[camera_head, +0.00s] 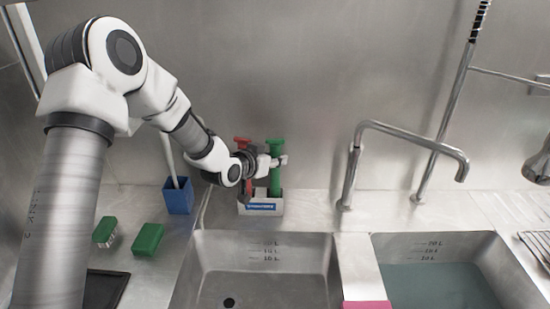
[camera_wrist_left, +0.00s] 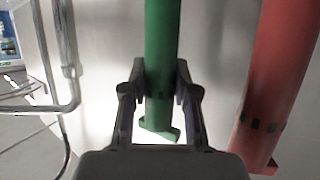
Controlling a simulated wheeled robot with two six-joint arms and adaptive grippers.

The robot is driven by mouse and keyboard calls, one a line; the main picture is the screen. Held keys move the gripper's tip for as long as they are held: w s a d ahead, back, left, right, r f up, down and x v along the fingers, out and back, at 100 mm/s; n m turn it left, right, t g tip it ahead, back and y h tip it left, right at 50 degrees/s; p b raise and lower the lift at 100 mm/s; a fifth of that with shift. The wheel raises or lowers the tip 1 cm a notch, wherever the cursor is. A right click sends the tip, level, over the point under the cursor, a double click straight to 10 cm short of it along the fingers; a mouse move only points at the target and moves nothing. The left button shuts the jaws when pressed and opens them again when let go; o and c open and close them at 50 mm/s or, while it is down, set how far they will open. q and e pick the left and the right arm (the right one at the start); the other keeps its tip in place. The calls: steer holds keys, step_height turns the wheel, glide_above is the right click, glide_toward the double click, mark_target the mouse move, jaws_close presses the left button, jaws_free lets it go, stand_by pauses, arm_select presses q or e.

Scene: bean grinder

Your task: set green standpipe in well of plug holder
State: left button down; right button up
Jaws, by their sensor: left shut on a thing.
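The green standpipe (camera_head: 275,180) stands roughly upright at the right part of the white plug holder (camera_head: 273,207), which has a blue label. My left gripper (camera_head: 276,161) is shut on the standpipe near its top. In the left wrist view, the fingers (camera_wrist_left: 161,88) close around the green standpipe (camera_wrist_left: 162,40) from both sides. The lower end of the standpipe is hidden behind the holder's front, so I cannot tell whether it is in the well. A red standpipe (camera_head: 243,143) is to the left, partly covered by my wrist. My right gripper is not in view.
An empty sink basin (camera_head: 290,285) lies in front of the holder, and a water-filled one (camera_head: 440,285) to its right. A faucet (camera_head: 350,175) rises between them. The steel wall is close behind.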

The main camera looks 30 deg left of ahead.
arm_select(q)
steer(key=shift+s+f, duration=0.1)
steer(key=shift+s, duration=0.1)
steer(key=c, duration=0.9)
jaws_free()
steer(key=shift+w, duration=0.1)
steer(key=v, duration=1.2)
steer(key=shift+r, duration=0.2)
